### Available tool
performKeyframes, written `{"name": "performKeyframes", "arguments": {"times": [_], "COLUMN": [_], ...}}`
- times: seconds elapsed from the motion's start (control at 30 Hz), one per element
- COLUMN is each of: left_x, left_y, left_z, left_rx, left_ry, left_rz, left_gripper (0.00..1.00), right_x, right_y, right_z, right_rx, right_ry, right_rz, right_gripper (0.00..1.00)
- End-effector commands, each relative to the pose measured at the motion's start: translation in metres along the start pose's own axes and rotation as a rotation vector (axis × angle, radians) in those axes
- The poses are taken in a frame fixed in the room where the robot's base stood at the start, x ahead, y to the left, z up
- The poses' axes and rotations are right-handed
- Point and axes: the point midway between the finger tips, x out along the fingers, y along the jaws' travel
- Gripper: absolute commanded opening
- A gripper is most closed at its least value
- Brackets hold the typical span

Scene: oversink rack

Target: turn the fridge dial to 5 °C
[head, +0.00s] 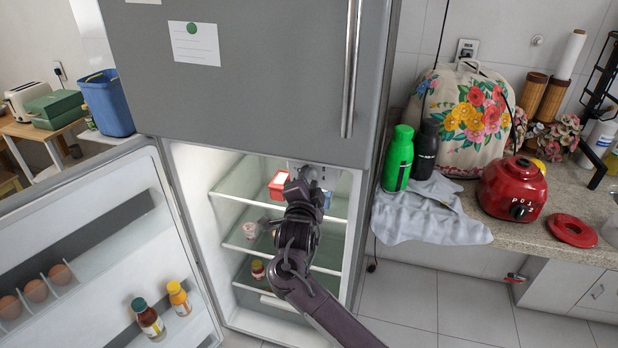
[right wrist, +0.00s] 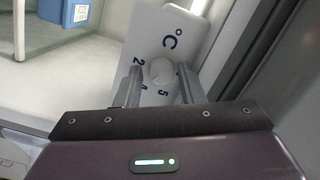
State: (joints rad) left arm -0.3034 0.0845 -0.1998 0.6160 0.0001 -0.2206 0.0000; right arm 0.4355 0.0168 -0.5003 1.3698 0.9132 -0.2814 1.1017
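The fridge (head: 240,80) stands with its lower door open. Inside, at the top, a pale control panel (right wrist: 150,38) carries "°C" and dark numbers, of which 2 and 5 are readable; another is partly hidden by a finger. The round white dial (right wrist: 161,71) sits on this panel. I cannot make out where its pointer stands. My right gripper (right wrist: 160,80) has one finger on each side of the dial, with small gaps showing, so it looks open. In the head view my right gripper (head: 304,184) reaches into the fridge top and hides the dial. My left gripper is not in view.
Glass shelves (head: 235,188) with a red container (head: 278,185) and jars lie below and left of my right gripper. A blue container (right wrist: 64,10) is near the panel. The open door (head: 95,255) holds eggs and bottles. A counter (head: 520,238) stands right.

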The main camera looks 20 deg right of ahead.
Motion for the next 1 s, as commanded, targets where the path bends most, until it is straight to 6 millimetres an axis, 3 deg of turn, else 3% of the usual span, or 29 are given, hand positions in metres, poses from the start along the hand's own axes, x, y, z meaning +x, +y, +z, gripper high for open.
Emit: {"name": "performKeyframes", "arguments": {"times": [0.3,0.57,1.0], "left_x": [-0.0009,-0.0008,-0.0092], "left_y": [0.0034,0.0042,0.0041], "left_z": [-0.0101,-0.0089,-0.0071], "left_rx": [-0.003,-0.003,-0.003], "left_ry": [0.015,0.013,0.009], "left_rz": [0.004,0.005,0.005], "left_gripper": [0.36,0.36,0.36], "right_x": [0.0041,0.0038,0.0038], "right_y": [0.0004,0.0007,-0.0001], "right_z": [-0.0001,-0.0001,-0.0015], "right_rx": [0.000,-0.001,-0.106], "right_ry": [0.000,0.000,-0.006], "right_rz": [0.000,0.001,0.018], "right_gripper": [0.35,0.03,0.03]}}
